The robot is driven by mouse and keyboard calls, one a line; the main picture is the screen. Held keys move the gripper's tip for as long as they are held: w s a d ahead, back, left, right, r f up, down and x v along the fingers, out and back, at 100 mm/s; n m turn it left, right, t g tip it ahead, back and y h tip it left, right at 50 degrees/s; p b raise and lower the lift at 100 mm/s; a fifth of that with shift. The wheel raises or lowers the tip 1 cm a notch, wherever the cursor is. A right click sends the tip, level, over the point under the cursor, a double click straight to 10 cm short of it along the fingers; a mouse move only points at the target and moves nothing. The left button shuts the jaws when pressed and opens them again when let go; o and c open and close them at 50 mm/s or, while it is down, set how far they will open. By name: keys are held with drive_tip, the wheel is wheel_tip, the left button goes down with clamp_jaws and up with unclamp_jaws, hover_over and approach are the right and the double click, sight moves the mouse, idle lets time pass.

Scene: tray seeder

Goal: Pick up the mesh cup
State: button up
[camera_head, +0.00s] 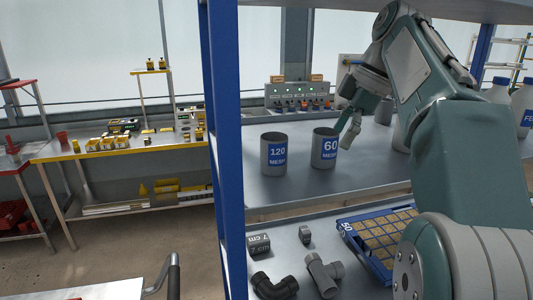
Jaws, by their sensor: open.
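Two grey mesh cups stand upright on the grey shelf (300,190). The cup with the blue "120 MESH" label (274,142) is on the left. The cup with the blue "60 MESH" label (324,160) is to its right. My gripper (345,134) is open at the right side of the 60 cup, close to its rim. I cannot tell whether a finger touches the cup or reaches inside it. My arm covers part of the shelf to the right.
A blue post (225,130) rises left of the cups. A control box (297,96) stands behind them. White bottles (522,100) are at the far right. Below lie a blue seed tray (350,232), pipe fittings (322,272) and small grey blocks (259,244). The shelf front is clear.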

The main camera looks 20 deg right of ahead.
sight(270, 154)
drive_tip(key=w+a, duration=0.1)
drive_tip(key=a, duration=0.2)
drive_tip(key=w+a, duration=0.2)
drive_tip(key=a, duration=0.2)
drive_tip(key=w+a, duration=0.1)
drive_tip(key=a, duration=0.2)
drive_tip(key=shift+w+a, duration=0.25)
drive_tip(key=shift+a, duration=0.05)
drive_tip(key=x, duration=0.4)
drive_tip(key=shift+d+f, duration=0.25)
drive_tip(key=shift+d, duration=0.1)
drive_tip(key=shift+w+a+f, duration=0.1)
drive_tip(key=shift+a+f, duration=0.15)
drive_tip(key=c, duration=1)
drive_tip(key=shift+o, duration=0.2)
